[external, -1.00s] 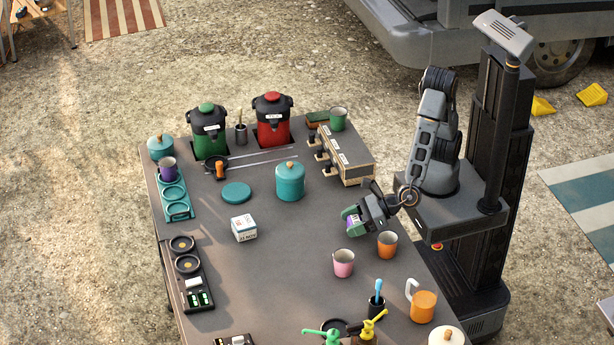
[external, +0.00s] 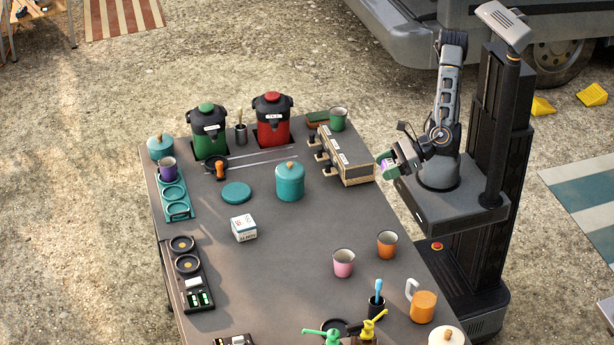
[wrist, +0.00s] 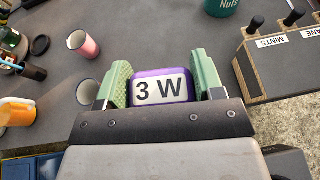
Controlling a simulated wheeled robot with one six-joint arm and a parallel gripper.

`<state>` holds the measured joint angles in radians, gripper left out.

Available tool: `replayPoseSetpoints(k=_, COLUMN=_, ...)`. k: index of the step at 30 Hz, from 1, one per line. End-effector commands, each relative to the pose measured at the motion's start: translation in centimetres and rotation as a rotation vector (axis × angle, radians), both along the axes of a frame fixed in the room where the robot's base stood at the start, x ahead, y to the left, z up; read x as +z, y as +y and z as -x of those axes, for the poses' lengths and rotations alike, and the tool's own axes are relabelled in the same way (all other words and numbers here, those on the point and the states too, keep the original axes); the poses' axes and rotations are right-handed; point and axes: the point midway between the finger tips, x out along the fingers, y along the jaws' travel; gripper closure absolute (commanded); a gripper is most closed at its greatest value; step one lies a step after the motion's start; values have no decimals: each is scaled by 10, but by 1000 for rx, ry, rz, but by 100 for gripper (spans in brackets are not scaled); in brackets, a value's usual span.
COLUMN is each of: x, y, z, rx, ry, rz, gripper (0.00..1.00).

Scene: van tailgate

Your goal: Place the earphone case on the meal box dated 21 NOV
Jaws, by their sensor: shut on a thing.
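My gripper (external: 386,166) is shut on a small purple case (wrist: 160,88) with a white label reading "3 W". In the wrist view the case sits between the green finger pads of my gripper (wrist: 158,75). In the external view the gripper is raised near the table's right edge, beside the wooden dispenser rack, and mostly hides the case. A small white box (external: 243,228) with dark lettering stands on the table, left of centre and well apart from the gripper. It looks like the meal box, but its date is too small to read surely. Its visible top is bare.
A teal canister (external: 290,182) and teal disc (external: 236,192) stand behind the white box. The wooden rack (external: 346,160) is at the back right. Pink (external: 344,263) and orange (external: 387,245) mugs stand near the right edge. The table's middle is clear.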

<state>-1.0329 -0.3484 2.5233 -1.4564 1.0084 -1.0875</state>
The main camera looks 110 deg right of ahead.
Motion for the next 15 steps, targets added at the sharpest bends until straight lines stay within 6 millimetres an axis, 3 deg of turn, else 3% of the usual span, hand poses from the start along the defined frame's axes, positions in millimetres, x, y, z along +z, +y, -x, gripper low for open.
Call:
replayPoseSetpoints(k=1, x=15, y=0, z=1, rx=0, ry=-6, rz=-11, gripper=63)
replayPoseSetpoints(k=10, x=85, y=-1, z=2, rx=1, ry=-3, rz=-9, gripper=63)
replayPoseSetpoints(k=15, x=94, y=13, z=-25, rx=61, ry=4, rz=4, gripper=63)
